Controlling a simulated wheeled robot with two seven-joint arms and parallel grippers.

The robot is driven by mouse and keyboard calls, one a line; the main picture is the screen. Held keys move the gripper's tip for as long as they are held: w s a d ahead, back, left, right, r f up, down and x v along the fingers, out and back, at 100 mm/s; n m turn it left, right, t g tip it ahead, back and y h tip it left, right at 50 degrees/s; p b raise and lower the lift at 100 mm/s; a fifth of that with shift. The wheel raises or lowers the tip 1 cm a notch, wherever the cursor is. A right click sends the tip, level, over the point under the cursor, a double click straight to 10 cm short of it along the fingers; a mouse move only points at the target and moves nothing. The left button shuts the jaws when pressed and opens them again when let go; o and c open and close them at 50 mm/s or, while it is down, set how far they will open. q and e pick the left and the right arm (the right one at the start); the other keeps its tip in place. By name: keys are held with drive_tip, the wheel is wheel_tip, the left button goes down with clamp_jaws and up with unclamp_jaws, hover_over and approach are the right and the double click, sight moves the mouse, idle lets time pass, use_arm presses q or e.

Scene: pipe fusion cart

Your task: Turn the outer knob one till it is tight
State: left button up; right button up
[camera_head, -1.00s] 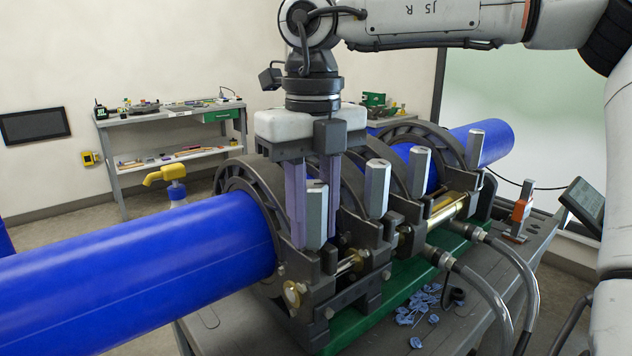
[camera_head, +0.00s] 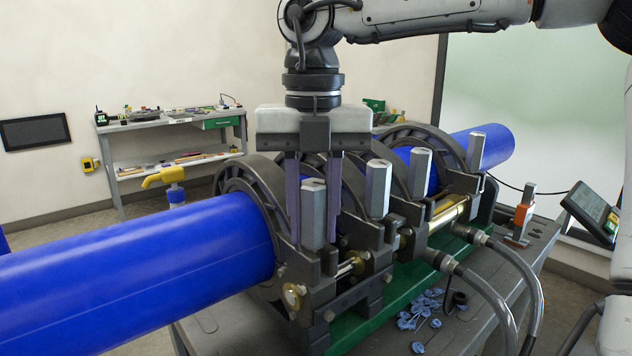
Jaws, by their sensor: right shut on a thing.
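Outer knob one (camera_head: 313,215) is a grey upright faceted knob on the clamp nearest the left end of the cart. My right gripper (camera_head: 315,228) points straight down over it, with one purple-grey finger on each side. It is shut on this knob, and the knob's front face shows between the fingers. The knob stands upright on its clamp, beside the blue pipe (camera_head: 150,255). How tight it is cannot be seen. My left gripper is not in view.
More upright knobs stand to the right: one close by (camera_head: 377,188), one further (camera_head: 420,172), and one at the far clamp (camera_head: 476,150). Grey hoses (camera_head: 490,285) and blue shavings (camera_head: 418,308) lie in front. A workbench (camera_head: 165,128) stands behind.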

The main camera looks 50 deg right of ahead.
drive_tip(key=shift+m, duration=0.5)
drive_tip(key=shift+s+m, duration=0.1)
drive_tip(key=shift+m, duration=0.9)
drive_tip(key=shift+r+m, duration=0.1)
drive_tip(key=shift+m, duration=1.4)
